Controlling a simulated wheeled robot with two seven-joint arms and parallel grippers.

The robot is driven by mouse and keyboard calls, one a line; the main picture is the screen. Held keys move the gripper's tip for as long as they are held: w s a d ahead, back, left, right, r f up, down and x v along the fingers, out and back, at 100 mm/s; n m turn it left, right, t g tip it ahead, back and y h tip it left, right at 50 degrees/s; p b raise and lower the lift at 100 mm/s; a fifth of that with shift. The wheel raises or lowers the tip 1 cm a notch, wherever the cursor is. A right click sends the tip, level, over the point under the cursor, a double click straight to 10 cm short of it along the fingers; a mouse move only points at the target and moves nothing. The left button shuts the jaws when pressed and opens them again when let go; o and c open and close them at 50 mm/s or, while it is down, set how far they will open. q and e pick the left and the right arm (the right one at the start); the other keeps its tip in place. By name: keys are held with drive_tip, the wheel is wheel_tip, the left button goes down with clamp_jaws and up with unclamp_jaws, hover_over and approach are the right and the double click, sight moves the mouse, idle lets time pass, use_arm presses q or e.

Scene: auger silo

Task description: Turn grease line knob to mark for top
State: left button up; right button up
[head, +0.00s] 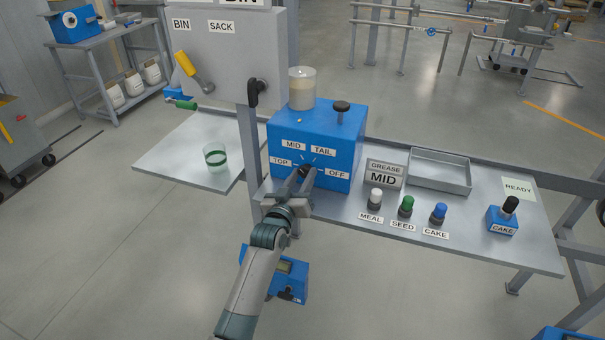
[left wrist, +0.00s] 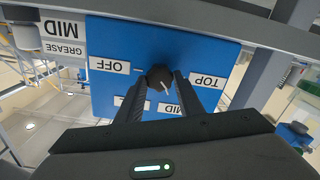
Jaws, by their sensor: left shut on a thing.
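The blue grease box (head: 285,130) stands on the bench, with labels TOP (head: 281,162), MID (head: 293,146), TAIL (head: 322,150) and OFF (head: 337,173) on its front. The dark grease line knob (left wrist: 159,77) sits among these labels, which appear upside down in the left wrist view. Its white pointer line slants toward the MID label (left wrist: 187,95). My left gripper (left wrist: 159,88) is shut on the knob, one finger on each side. In the head view the gripper (head: 304,175) largely hides the knob. The grease sign (head: 383,180) reads MID. My right gripper is not in view.
Right of the box are a metal tray (head: 440,172), white, green and blue buttons and a small blue CAKE box (head: 502,218). A grey panel (head: 225,60) on a post stands at left. A glass (head: 215,158) stands on the left bench.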

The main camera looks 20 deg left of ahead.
use_arm(q)
drive_tip(key=n+p, duration=0.2)
drive_tip(key=n, duration=0.2)
drive_tip(key=shift+r+n, duration=0.1)
drive_tip(key=shift+n, duration=0.2)
drive_tip(key=n+p, duration=0.1)
drive_tip(key=n, duration=0.3)
drive_tip(key=shift+a, duration=0.1)
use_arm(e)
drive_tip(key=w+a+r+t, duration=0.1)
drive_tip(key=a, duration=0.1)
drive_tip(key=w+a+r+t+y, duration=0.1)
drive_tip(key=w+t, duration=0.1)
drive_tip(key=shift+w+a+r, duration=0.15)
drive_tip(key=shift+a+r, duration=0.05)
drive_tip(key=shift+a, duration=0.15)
use_arm(q)
drive_tip(key=shift+n, duration=0.3)
drive_tip(key=o, duration=1.1)
drive_tip(key=shift+f, duration=0.2)
drive_tip(key=shift+s, duration=0.1)
drive_tip(key=s, duration=1.7)
drive_tip(key=shift+s+a, duration=0.1)
drive_tip(key=shift+a, duration=0.2)
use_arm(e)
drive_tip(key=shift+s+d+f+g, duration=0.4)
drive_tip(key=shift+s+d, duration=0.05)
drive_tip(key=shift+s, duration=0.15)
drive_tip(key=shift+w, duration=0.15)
